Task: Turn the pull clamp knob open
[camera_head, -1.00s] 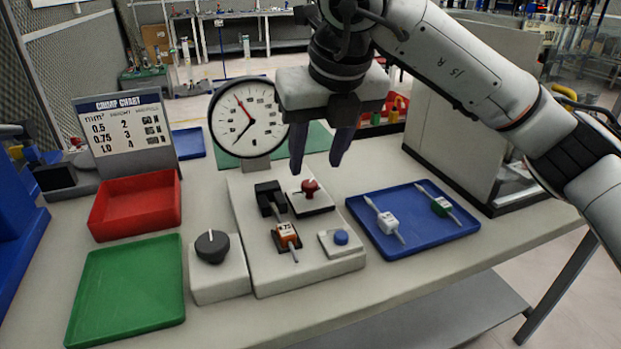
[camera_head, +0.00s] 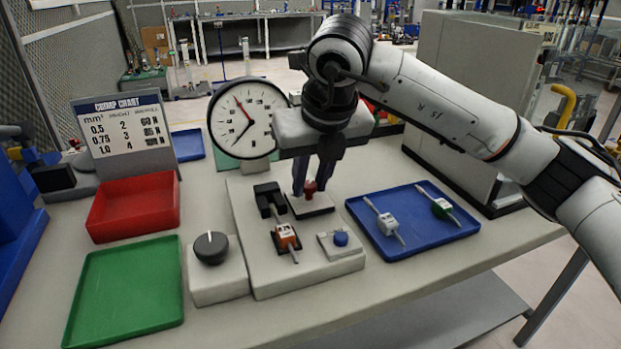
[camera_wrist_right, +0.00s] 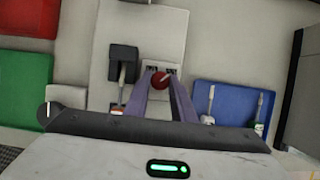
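The fingers hide part of the knob in the head view. My left gripper is not in view.
A black clamp block (camera_head: 268,198), an orange connector (camera_head: 286,238) and a blue button (camera_head: 341,239) sit close by on the fixture. A round dial (camera_head: 243,140) stands behind. A blue tray (camera_head: 412,245) is right; red (camera_head: 136,232) and green (camera_head: 125,333) trays are left.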

